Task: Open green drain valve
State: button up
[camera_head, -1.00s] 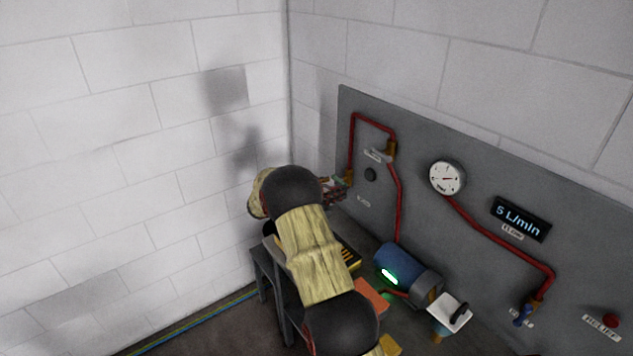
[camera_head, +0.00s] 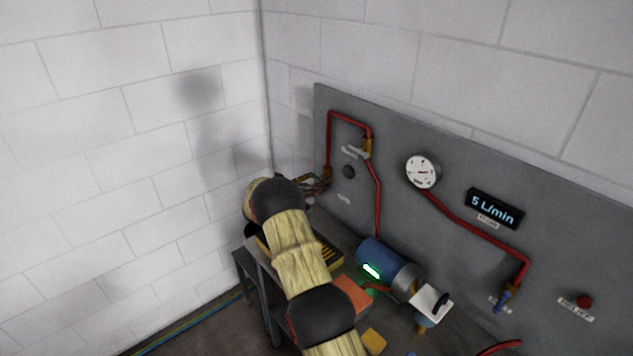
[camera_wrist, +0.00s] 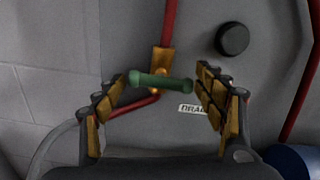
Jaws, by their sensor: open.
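The green drain valve handle (camera_wrist: 160,82) shows in the wrist view, lying roughly crosswise on a brass fitting (camera_wrist: 161,60) at the foot of a red pipe. A partly hidden label (camera_wrist: 193,109) reading "DRA…" is below right of it. My gripper (camera_wrist: 165,88) is open, its two padded fingers on either side of the handle. The handle's left end is close to the left finger; I cannot tell whether they touch. In the head view my gripper (camera_head: 318,184) is at the panel's left edge, and my arm largely hides the valve there.
The grey panel (camera_head: 450,180) carries a round gauge (camera_head: 421,172), a "5 L/min" display (camera_head: 495,208), a blue valve (camera_head: 505,298) and a red relief knob (camera_head: 585,301). A blue motor (camera_head: 380,258) stands below. A black knob (camera_wrist: 232,40) is right of the green handle.

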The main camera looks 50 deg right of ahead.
jog(key=shift+d, duration=0.15)
jog(key=shift+c, duration=1)
jog(key=c, duration=0.7)
jog(key=shift+o, duration=0.2)
jog(key=n+p, duration=0.2)
jog(key=n, duration=0.1)
jog(key=shift+r+p, duration=0.15)
jog(key=shift+p, duration=0.2)
jog(key=n+p, duration=0.2)
jog(key=n, duration=0.1)
jog(key=shift+n, duration=0.3)
jog(key=n+p, duration=0.2)
jog(key=n, duration=0.4)
jog(key=shift+p, duration=0.4)
jog(key=n+p, duration=0.1)
jog(key=n, duration=0.4)
jog(key=shift+f+n, duration=0.2)
jog(key=shift+n, duration=0.1)
